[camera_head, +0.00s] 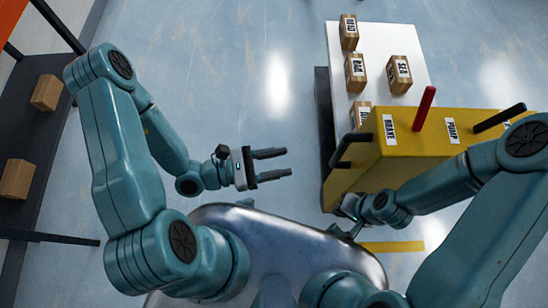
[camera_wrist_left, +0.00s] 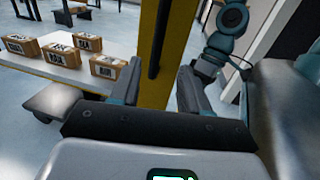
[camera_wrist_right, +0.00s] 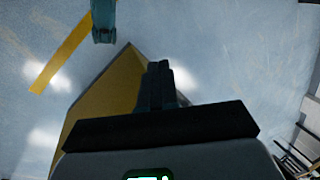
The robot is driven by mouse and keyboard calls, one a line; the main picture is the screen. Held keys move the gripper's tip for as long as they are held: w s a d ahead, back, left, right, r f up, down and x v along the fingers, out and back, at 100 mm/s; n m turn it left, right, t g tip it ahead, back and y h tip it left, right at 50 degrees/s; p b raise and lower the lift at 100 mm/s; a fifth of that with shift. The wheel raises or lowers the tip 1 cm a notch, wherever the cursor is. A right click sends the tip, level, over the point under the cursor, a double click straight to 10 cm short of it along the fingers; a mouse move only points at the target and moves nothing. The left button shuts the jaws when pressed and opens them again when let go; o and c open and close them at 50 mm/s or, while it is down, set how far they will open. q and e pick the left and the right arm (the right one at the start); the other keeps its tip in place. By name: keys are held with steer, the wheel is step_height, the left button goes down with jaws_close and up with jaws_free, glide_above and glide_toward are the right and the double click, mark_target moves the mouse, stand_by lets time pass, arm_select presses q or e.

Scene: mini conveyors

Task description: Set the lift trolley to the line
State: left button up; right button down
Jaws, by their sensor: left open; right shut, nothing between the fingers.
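The lift trolley has a white platform (camera_head: 400,38) carrying several labelled boxes, and a yellow body (camera_head: 415,150) marked BRAKE and PUMP. A red lever (camera_head: 425,108) stands up from its top, and a black lever (camera_head: 499,118) slants at its right. A black handle (camera_head: 350,147) is on its left side. A yellow floor line (camera_head: 392,247) lies in front of the body; it also shows in the right wrist view (camera_wrist_right: 62,52). My left gripper (camera_head: 288,162) is open and empty, left of the trolley. My right gripper (camera_wrist_right: 160,68) is shut and empty, close to the body's near side.
A dark shelf (camera_head: 45,140) with two cardboard boxes (camera_head: 46,92) stands at the far left. The blue-grey floor (camera_head: 230,60) is clear between shelf and trolley. The left wrist view shows the boxes (camera_wrist_left: 65,57) on the platform beside the yellow body (camera_wrist_left: 152,20).

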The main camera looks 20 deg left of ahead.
arm_select(q)
steer(key=shift+s+a, duration=0.2)
steer(key=shift+a, duration=0.15)
